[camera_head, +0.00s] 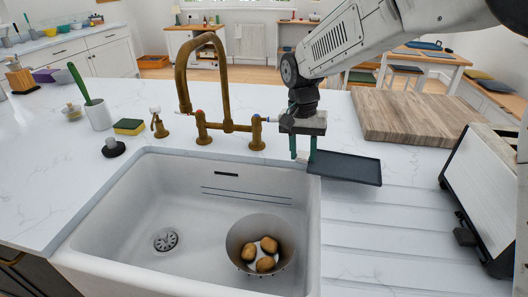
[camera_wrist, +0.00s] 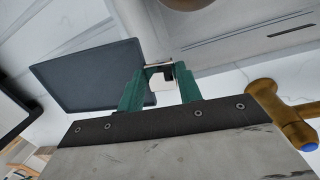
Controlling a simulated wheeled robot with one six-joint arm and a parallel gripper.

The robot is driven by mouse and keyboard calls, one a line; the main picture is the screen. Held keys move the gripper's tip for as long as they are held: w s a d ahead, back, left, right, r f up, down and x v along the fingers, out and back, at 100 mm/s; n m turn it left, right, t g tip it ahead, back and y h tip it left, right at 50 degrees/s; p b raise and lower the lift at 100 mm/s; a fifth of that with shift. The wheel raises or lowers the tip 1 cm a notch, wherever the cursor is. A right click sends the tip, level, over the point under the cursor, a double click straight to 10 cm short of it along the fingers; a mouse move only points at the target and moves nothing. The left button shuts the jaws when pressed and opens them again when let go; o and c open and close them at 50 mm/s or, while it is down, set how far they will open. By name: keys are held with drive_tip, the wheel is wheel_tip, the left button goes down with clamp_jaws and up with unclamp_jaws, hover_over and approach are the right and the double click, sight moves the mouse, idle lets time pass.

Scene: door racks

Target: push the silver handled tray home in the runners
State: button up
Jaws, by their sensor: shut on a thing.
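The tray (camera_head: 345,168) is a flat, dark grey rectangle over the worktop just right of the sink. It also shows left of my fingers in the wrist view (camera_wrist: 88,78). My gripper (camera_head: 303,158) has green fingers and points down at the tray's left end. In the wrist view its fingers (camera_wrist: 161,78) are shut on a small silver handle (camera_wrist: 154,64) at the tray's near edge, with a pale piece and a dark piece between them. I cannot tell whether the tray touches the worktop. No runners can be made out clearly.
A white sink (camera_head: 190,215) holds a colander (camera_head: 235,255) with potatoes. A brass tap (camera_head: 222,90) stands left of my gripper. A wooden board (camera_head: 410,115) lies behind the tray. A pale, dark-edged appliance (camera_head: 485,190) stands at right. The ribbed drainer (camera_head: 375,235) is clear.

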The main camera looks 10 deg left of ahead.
sight(370, 178)
drive_tip(key=s+d, duration=0.1)
drive_tip(key=d, duration=0.5)
drive_tip(key=s+d+f, duration=0.1)
drive_tip(key=d, duration=0.2)
drive_tip(key=shift+s, duration=0.3)
drive_tip(key=shift+n, duration=0.7)
drive_tip(key=s+d+f, duration=0.2)
drive_tip(key=shift+s+f, duration=0.1)
drive_tip(key=shift+s, duration=0.25)
drive_tip(key=shift+w, duration=0.15)
drive_tip(key=shift+d, duration=0.1)
drive_tip(key=shift+d, duration=2.8)
drive_tip(key=shift+d, duration=5.9)
